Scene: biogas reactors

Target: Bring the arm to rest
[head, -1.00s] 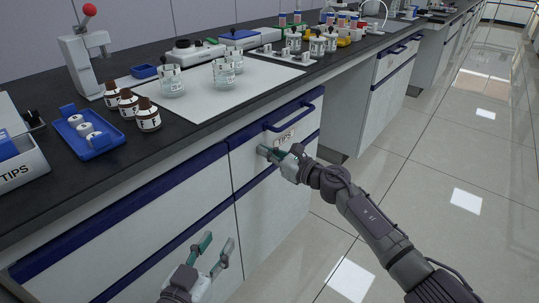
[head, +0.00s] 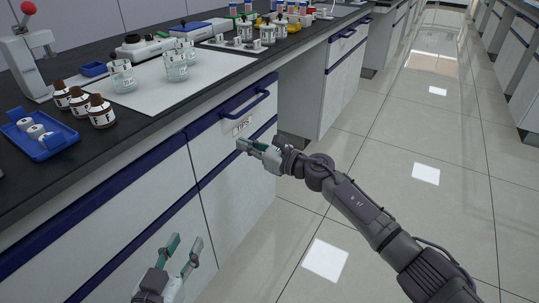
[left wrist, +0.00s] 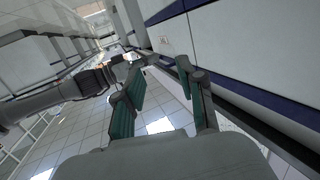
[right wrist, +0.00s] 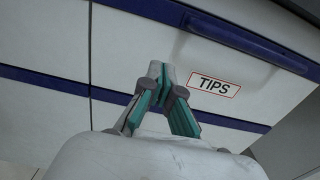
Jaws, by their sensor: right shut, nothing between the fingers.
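My right arm reaches in from the lower right of the head view. Its gripper (head: 245,147) is shut and empty, in front of the drawer front below the TIPS label (head: 242,126). In the right wrist view the right fingertips (right wrist: 161,72) meet, beside the TIPS label (right wrist: 214,85). My left gripper (head: 186,247) is low at the bottom of the head view, in front of the cabinet. Its fingers stand apart with nothing between them, and the left wrist view also shows the gap between the fingertips (left wrist: 158,72). The drawer (head: 232,122) looks closed.
The dark bench top (head: 110,149) carries brown bottles (head: 100,111), a blue tray (head: 42,135) and glass beakers (head: 176,67) on a white sheet. The blue drawer handle (head: 249,104) sticks out near my right gripper. The tiled floor (head: 440,130) on the right is clear.

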